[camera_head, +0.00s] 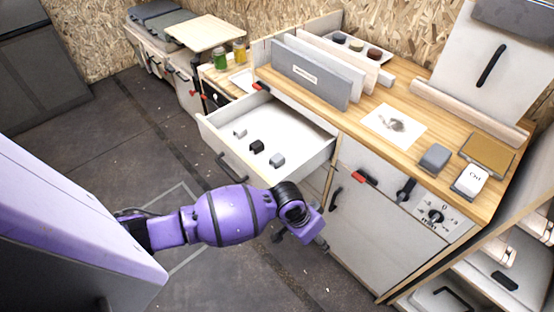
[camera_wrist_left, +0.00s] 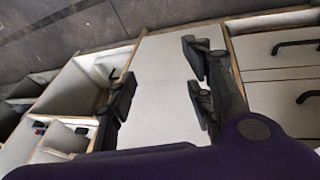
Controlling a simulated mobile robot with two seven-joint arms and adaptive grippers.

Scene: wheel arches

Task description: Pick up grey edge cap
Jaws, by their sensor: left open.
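Three small caps lie in the open white drawer (camera_head: 215,128). A light grey cap (camera_head: 240,132) is at the left, a black cap (camera_head: 257,146) in the middle, and a mid-grey cap (camera_head: 277,160) at the right. I cannot tell which grey one is the edge cap. My left gripper (camera_head: 302,240) is outside the drawer, in front of and below it, over the floor and beside the cabinet front. In the left wrist view its fingers (camera_wrist_left: 160,85) are apart with nothing between them. My right gripper is not in view.
The wooden worktop (camera_head: 340,125) holds upright panels (camera_head: 310,75), a white sheet (camera_head: 394,125) and small boxes (camera_head: 434,158). The drawer handle (camera_head: 233,168) juts out at the front. A cabinet with knobs (camera_head: 436,216) stands at the right. The floor (camera_head: 110,150) at left is clear.

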